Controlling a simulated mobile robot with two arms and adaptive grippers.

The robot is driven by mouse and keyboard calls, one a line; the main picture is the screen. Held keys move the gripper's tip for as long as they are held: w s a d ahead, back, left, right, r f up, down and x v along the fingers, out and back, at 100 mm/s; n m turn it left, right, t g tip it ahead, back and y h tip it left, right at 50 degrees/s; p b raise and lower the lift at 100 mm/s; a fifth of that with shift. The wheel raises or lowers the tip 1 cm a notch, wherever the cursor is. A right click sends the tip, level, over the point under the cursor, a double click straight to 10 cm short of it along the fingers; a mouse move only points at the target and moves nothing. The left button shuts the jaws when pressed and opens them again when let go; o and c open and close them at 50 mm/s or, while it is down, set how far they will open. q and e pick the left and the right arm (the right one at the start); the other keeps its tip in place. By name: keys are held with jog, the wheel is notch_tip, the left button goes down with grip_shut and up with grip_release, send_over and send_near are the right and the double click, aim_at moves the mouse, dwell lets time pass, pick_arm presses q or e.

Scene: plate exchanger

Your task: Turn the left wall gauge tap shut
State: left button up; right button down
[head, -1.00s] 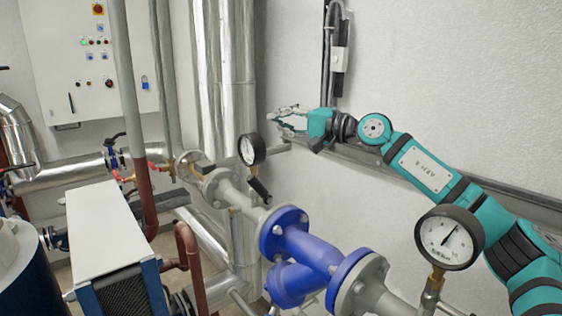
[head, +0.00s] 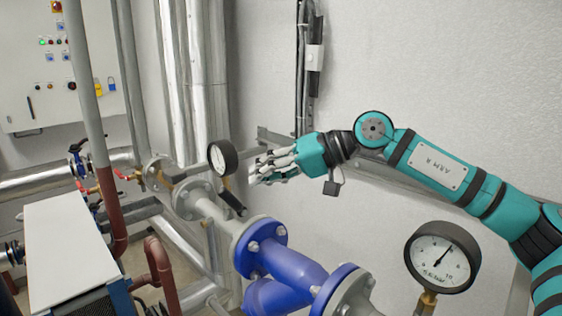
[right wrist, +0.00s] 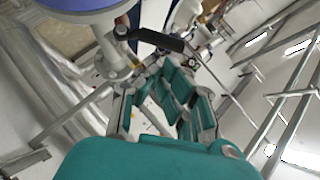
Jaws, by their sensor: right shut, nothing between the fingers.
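The left gauge (head: 222,157) has a white dial and black rim and stands on the grey pipe by the wall. Its tap has a black lever (head: 233,202) that slants down to the right below the dial. The lever also shows in the right wrist view (right wrist: 160,40), just beyond the fingers. My right gripper (head: 256,174) is shut and empty, close to the right of the gauge and a little above the lever. I see a gap between it and the lever in the head view; contact is not visible. My left gripper is not in view.
Blue flanged pipework (head: 285,268) lies below and to the right. A second gauge (head: 440,258) stands in front of my right arm. A rail (head: 385,170) runs along the wall behind the arm. A white-topped unit (head: 75,250) stands at left.

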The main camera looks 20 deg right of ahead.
aim_at(234, 203)
jog(key=p+x, duration=0.1)
jog(key=x, duration=0.2)
jog(key=shift+w+a+f, duration=0.1)
jog(key=shift+w+f, duration=0.15)
jog(key=shift+w, duration=0.1)
jog(key=shift+a+h+b, duration=0.2)
jog(key=shift+h+b, duration=0.2)
jog(key=shift+b, duration=0.25)
